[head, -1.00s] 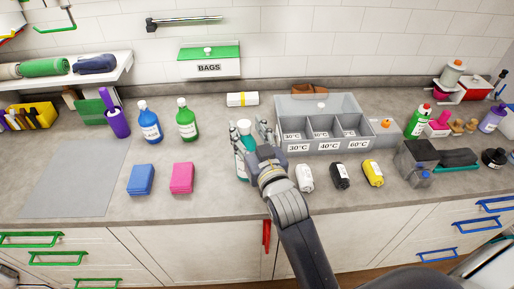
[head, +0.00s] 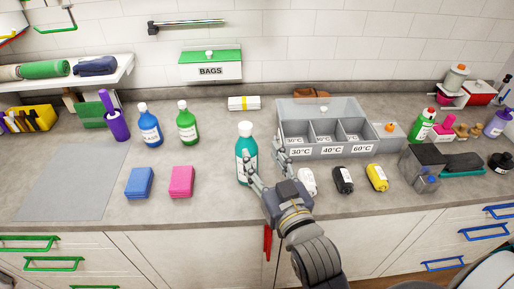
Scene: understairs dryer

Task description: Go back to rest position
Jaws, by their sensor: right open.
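My right gripper (head: 268,172) is open and empty, low over the front part of the counter. A teal bottle with a white cap (head: 245,150) stands upright just beyond and left of its fingers. One finger overlaps the bottle's lower right side in the picture; I cannot tell whether they touch. My left gripper is not in view.
A grey sorting box (head: 332,151) with temperature labels stands behind and right of my gripper. White, black and yellow rolled items (head: 343,180) lie in front of it. Blue (head: 150,128) and green (head: 187,124) bottles stand left. The grey mat (head: 72,181) is bare.

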